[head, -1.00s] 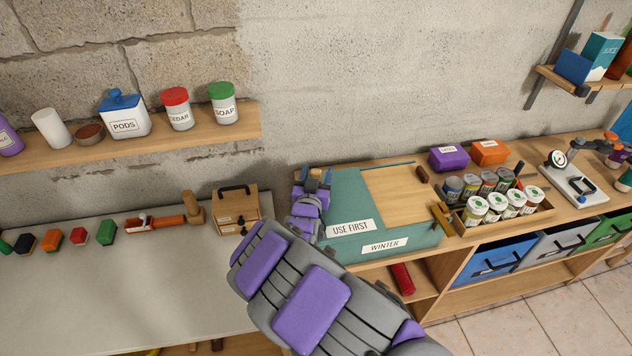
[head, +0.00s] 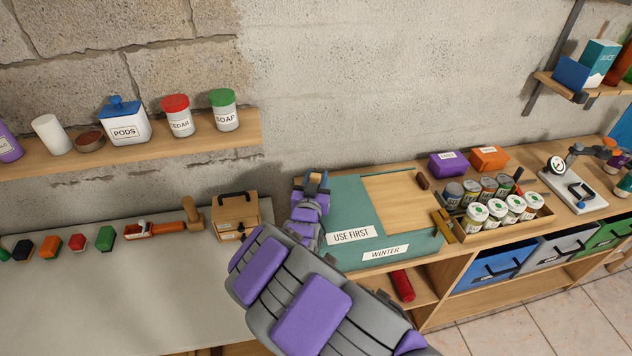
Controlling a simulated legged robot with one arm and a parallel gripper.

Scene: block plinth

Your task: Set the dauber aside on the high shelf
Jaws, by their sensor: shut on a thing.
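A wooden wall shelf (head: 232,133) at the left carries several jars and cups. Another wall shelf (head: 550,82) is high at the upper right, with a blue box and a juice carton (head: 600,58) on it.
A wooden box (head: 238,211) stands to the left. The left shelf's right end, past the soap jar (head: 224,112), is bare.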

